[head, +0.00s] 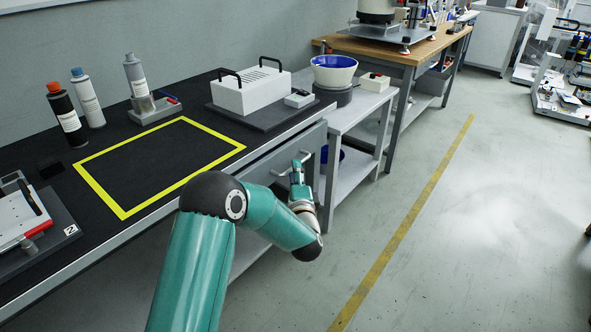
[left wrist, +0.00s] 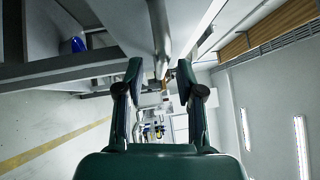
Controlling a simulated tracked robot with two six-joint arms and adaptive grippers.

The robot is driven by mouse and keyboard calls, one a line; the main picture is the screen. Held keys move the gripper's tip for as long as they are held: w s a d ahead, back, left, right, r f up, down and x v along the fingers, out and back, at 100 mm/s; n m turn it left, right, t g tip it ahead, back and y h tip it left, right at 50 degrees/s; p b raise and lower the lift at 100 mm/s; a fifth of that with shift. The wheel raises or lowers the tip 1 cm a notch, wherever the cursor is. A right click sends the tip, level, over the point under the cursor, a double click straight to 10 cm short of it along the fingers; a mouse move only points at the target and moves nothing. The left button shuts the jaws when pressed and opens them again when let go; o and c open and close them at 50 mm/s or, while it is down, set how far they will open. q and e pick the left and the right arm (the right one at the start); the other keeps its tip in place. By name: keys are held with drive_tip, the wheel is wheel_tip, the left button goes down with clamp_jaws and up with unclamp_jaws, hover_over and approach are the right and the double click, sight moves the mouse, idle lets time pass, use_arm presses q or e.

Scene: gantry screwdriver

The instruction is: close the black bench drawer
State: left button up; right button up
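The black-topped bench (head: 150,150) runs along the wall at the left. Under its right end is a grey drawer front (head: 312,140) with a pale bar handle (head: 281,167); how far the drawer stands out is hard to tell. My left gripper (head: 297,168) is at the handle, in front of the drawer, partly hidden by its own wrist. In the left wrist view, my left gripper (left wrist: 160,78) has its two fingers apart, with the handle bar (left wrist: 157,30) in line with the gap between them. Whether they touch is unclear. My right gripper is not in view.
A grey side table (head: 352,112) with a blue-lined bowl (head: 334,68) stands just right of the drawer. Bottles (head: 88,98), a white handled box (head: 248,90) and a yellow-taped rectangle (head: 105,200) are on the bench.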

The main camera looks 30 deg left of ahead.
use_arm(q)
drive_tip(key=shift+x, duration=1.3)
clamp_jaws()
